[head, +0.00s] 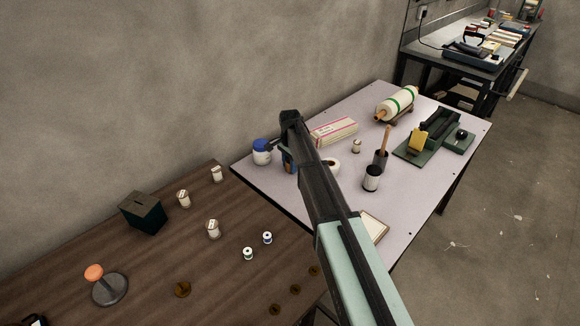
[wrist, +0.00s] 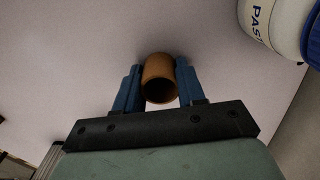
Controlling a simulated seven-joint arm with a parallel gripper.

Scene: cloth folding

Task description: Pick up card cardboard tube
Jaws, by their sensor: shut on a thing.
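A brown cardboard tube (wrist: 159,70) shows in the wrist view, its open end facing the camera. My gripper (wrist: 160,82) is shut on it, with one blue finger against each side. In the head view my gripper (head: 288,163) is over the pale table near its left edge, and my arm hides most of it.
A white paste jar (head: 262,152) with a blue lid stands close by, also in the wrist view (wrist: 275,22). A brown table (head: 130,240) adjoins.

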